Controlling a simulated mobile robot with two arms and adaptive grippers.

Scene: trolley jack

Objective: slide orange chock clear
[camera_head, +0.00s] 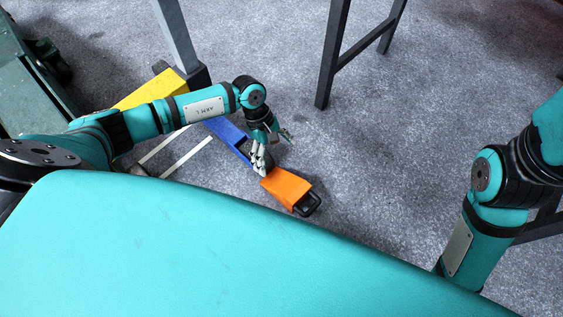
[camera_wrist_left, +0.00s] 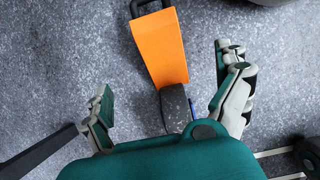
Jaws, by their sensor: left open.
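The orange chock (camera_head: 286,187) is a wedge with a black loop handle, lying on the grey floor near the middle of the head view. It also shows in the left wrist view (camera_wrist_left: 160,48), with its handle at the top edge. Its near end is at a dark wheel (camera_wrist_left: 175,108); I cannot tell whether they touch. My left gripper (camera_head: 269,150) is open, above the floor beside the wheel. In the left wrist view its two fingers (camera_wrist_left: 168,100) are spread wide, with nothing gripped. My right arm shows at the right, but its gripper is out of view.
A blue bar (camera_head: 226,131), partly hidden by my left arm, runs up to the wheel. A yellow block (camera_head: 152,90) and a grey post (camera_head: 176,38) stand behind that arm. A dark stand (camera_head: 335,55) is at the back. The floor right of the chock is clear.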

